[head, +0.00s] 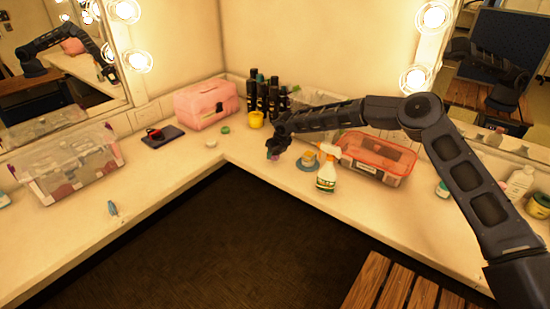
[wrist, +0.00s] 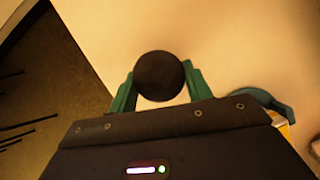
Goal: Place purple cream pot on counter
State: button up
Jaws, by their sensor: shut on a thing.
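My gripper (head: 275,149) is at the inner corner of the counter (head: 180,188), near its front edge. Its green fingers are shut on the purple cream pot (head: 273,155), which shows as a small purple patch, mostly hidden by the gripper. In the wrist view the pot's round dark top (wrist: 158,76) sits between the two fingers (wrist: 158,92), with pale counter behind it. Whether the pot touches the counter or hangs just above it, I cannot tell.
A blue saucer (head: 301,165) with a yellowish cup and a spray bottle (head: 327,172) stand close right of my gripper. A clear red-rimmed box (head: 378,158) is behind them. A yellow cup (head: 256,119) and dark bottles stand behind.

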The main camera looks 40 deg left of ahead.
jog(key=shift+f, duration=1.15)
jog(key=shift+f, duration=0.1)
jog(key=o, duration=1)
jog(key=v, duration=1.2)
jog(key=shift+a, duration=0.1)
